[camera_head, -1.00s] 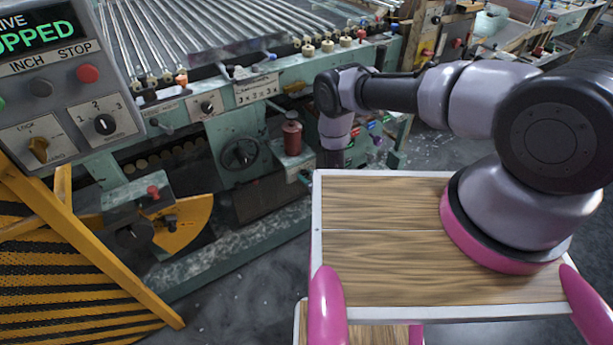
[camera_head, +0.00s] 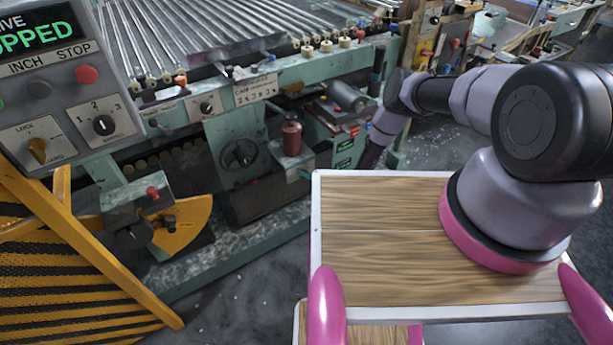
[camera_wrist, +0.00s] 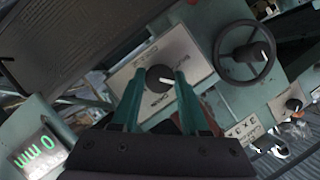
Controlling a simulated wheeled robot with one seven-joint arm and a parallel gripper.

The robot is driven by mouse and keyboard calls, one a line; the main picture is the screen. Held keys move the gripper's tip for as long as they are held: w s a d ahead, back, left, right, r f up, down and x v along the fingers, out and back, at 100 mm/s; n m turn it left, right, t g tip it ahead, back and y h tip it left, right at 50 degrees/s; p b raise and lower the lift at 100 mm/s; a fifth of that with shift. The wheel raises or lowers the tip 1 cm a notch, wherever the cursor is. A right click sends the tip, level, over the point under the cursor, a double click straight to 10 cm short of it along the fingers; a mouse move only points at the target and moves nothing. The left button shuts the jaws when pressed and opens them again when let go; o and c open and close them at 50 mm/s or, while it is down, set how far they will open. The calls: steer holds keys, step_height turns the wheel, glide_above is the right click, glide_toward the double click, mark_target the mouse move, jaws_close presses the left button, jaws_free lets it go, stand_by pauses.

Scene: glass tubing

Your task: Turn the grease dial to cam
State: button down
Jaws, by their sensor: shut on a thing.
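The grease dial (camera_wrist: 155,76) is a round black knob with a white pointer line on a pale plate (camera_wrist: 192,49) in the wrist view. Its pointer is toward the right of that picture. The plate's lettering is too small to read surely. My gripper (camera_wrist: 160,74) has its two teal fingers on either side of the knob, shut on it. In the head view my forearm runs down behind the wooden board, and the gripper and dial are hidden there.
A black handwheel (camera_head: 240,153) also shows in the wrist view (camera_wrist: 245,55). A red can (camera_head: 292,137) stands on the machine. A green-lit display (camera_wrist: 38,152) lies at lower left in the wrist view. My wooden-topped board (camera_head: 380,270) fills the front; a yellow guard (camera_head: 95,255) stands left.

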steer(key=shift+m+y, duration=0.4)
steer(key=shift+m, duration=0.2)
steer(key=shift+w, duration=0.1)
steer(key=shift+c, duration=2.1)
jaws_free()
steer(key=shift+d, duration=0.15)
steer(key=v, duration=1)
steer(key=shift+s+d, duration=0.2)
steer(key=shift+r, duration=0.15)
